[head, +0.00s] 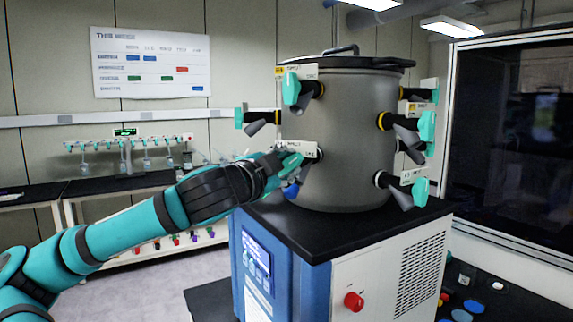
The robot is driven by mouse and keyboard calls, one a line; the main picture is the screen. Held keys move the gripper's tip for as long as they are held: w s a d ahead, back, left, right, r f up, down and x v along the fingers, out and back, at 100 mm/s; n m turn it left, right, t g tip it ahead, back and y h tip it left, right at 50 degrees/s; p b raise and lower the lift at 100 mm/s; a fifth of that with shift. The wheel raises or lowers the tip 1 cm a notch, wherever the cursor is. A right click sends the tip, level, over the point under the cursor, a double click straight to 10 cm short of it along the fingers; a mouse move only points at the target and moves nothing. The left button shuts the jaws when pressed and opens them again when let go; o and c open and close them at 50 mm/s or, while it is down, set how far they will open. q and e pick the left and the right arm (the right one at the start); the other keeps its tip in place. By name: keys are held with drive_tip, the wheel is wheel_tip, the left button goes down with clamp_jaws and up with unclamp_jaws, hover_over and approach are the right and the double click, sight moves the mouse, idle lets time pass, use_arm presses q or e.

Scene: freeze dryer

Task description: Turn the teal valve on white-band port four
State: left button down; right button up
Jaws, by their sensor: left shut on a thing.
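The freeze dryer's grey drum (345,130) carries several ports with teal valves and small labels. My left arm reaches in from the left. My left gripper (283,160) is shut on the teal valve (293,161) of the lower front-left port, just under a white label (296,147). The fingers hide much of this valve, and the label's print is too small to read. Another teal valve (291,89) sits above it on a yellow-banded port. More teal valves (427,126) stick out on the right side. My right gripper is not in view.
The drum stands on a black-topped blue and white cabinet (270,270) with a red knob (354,302). A dark glass panel (510,130) is at the right. A bench (125,182) with glassware stands at the back left. Grey floor is open between.

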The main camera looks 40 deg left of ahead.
use_arm(q)
drive_tip(key=shift+f+m, duration=0.1)
drive_tip(key=shift+m, duration=0.7)
drive_tip(key=c, duration=1.5)
unclamp_jaws()
drive_tip(key=shift+s+d+r+m, duration=0.2)
drive_tip(key=shift+s+m, duration=0.1)
drive_tip(key=shift+s, duration=0.4)
drive_tip(key=v, duration=0.6)
drive_tip(key=shift+s+f, duration=0.1)
drive_tip(key=shift+f, duration=0.1)
